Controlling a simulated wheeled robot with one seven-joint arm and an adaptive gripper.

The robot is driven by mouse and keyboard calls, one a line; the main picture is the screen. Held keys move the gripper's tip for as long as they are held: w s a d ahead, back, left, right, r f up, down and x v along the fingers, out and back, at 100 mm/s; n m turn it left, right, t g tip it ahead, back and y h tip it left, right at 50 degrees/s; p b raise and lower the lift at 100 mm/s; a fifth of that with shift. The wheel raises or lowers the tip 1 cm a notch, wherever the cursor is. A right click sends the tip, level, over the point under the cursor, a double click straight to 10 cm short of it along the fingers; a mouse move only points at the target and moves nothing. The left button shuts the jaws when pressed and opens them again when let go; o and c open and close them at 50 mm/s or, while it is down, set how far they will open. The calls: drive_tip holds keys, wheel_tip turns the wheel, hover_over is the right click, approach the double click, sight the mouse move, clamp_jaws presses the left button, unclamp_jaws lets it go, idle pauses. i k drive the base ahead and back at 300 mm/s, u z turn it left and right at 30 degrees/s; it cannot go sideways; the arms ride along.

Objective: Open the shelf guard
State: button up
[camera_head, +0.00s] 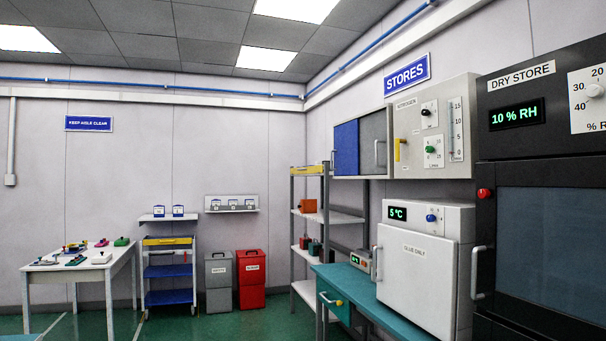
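A grey open shelf rack (296,225) stands against the right wall near the far corner, with several levels. A yellow bar (307,170) runs across its top front; I cannot tell whether this is the shelf guard or whether it is open. An orange box (307,206) sits on an upper shelf, and small red and green items (308,244) sit on a lower one. My gripper is not in view.
A teal bench (345,283) with a white fridge (418,275) stands at right, beside a tall black dry store cabinet (535,215). A trolley (168,271), grey bin (219,270), red bin (251,267) and white table (85,267) stand left. Green floor (240,322) between is clear.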

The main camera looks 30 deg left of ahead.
sight(316, 169)
drive_tip(key=u, duration=0.3)
drive_tip(key=i, duration=0.65)
drive_tip(key=u, duration=1)
drive_tip(key=i, duration=1.65)
drive_tip(key=u, duration=0.9)
drive_tip(key=i, duration=1.65)
drive_tip(key=u, duration=0.2)
drive_tip(key=i, duration=3.45)
drive_tip(key=z, duration=0.5)
drive_tip(key=i, duration=1.6)
drive_tip(key=z, duration=1.65)
drive_tip(key=i, duration=1.15)
drive_tip(key=z, duration=0.85)
drive_tip(key=i, duration=0.3)
drive_tip(key=z, duration=0.15)
